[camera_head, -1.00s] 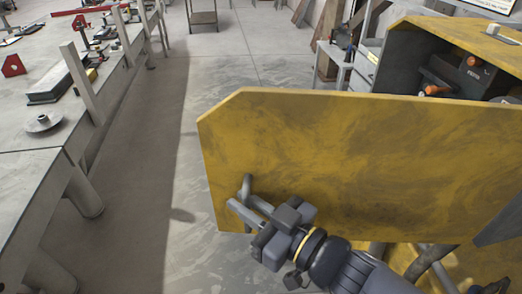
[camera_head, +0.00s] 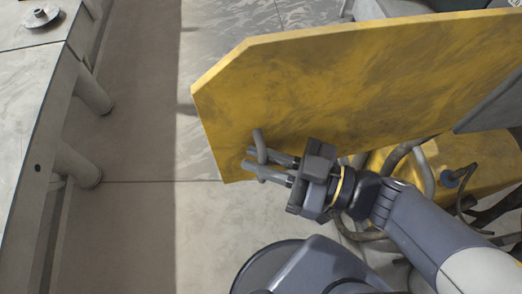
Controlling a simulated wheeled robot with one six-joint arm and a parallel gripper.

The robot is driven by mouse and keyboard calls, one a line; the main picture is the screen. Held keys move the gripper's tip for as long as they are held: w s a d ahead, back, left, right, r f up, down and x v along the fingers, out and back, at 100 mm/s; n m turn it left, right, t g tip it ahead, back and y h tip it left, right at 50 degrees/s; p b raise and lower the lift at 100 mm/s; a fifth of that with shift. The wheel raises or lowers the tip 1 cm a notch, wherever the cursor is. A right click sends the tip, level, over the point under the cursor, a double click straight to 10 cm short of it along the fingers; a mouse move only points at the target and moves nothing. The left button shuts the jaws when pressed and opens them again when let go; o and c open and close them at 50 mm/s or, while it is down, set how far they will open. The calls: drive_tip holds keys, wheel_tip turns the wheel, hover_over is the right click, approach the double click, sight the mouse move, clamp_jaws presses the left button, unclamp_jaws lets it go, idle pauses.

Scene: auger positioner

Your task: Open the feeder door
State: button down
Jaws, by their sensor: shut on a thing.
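The feeder door (camera_head: 330,90) is a large yellow panel with scuffed paint and a cut upper left corner. It stands swung out across the middle and right of the head view. A grey bar handle (camera_head: 259,140) sticks out near its lower left corner. My gripper (camera_head: 268,165) is at the handle, its two fingers pointing left and shut around it. The handle's lower part is partly hidden by the fingers. The hinge side of the door lies at the right, beyond the picture's edge or hidden.
A grey metal worktable (camera_head: 30,110) with thick round legs stands at the left, with a round flanged part (camera_head: 42,16) on it. Bare concrete floor (camera_head: 135,150) lies between table and door. Hoses (camera_head: 425,165) and a yellow surface are below the door at right.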

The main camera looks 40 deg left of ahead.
drive_tip(key=shift+r, duration=0.1)
drive_tip(key=c, duration=1.8)
unclamp_jaws()
drive_tip(key=shift+c, duration=0.2)
drive_tip(key=v, duration=1)
drive_tip(key=shift+d, duration=0.35)
drive_tip(key=shift+w, duration=0.15)
drive_tip(key=shift+a, duration=0.1)
drive_tip(key=x, duration=1)
